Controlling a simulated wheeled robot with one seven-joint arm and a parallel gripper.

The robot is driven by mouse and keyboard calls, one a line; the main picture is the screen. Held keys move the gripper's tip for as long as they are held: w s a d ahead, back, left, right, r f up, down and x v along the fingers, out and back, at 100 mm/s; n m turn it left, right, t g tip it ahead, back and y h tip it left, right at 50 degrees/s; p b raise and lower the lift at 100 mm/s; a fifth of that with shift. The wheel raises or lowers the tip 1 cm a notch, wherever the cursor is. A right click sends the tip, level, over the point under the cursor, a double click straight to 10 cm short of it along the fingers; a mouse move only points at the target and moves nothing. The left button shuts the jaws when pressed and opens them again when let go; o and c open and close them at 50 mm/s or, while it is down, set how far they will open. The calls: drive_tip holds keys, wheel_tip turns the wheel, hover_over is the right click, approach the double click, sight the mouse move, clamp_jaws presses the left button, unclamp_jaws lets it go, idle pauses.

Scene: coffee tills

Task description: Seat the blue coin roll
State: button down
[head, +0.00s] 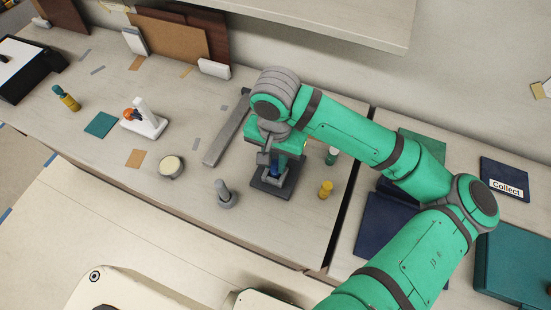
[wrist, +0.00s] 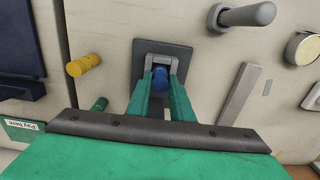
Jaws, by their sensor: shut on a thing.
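The blue coin roll (wrist: 160,78) is between the fingertips of my gripper (wrist: 160,84) in the wrist view. In the head view, the blue roll (head: 274,168) shows partly under my gripper (head: 275,163). The gripper is shut on it, over a dark grey square base (head: 262,188). The same base (wrist: 142,46) lies around and beyond the fingertips in the wrist view. Whether the roll touches the base or is inside a holder in it, I cannot tell; the fingers hide its lower part.
A yellow roll (head: 325,189) and a green-and-white roll (head: 331,156) stand right of the base. A grey post on a round foot (head: 225,194) stands to the left. A long grey bar (head: 226,132) lies behind left. A round cream-topped dish (head: 171,167) is farther left.

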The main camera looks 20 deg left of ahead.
drive_tip(key=shift+f, duration=0.45)
drive_tip(key=c, duration=1.5)
unclamp_jaws()
wheel_tip(320, 180, up, 11)
drive_tip(key=shift+f, duration=0.1)
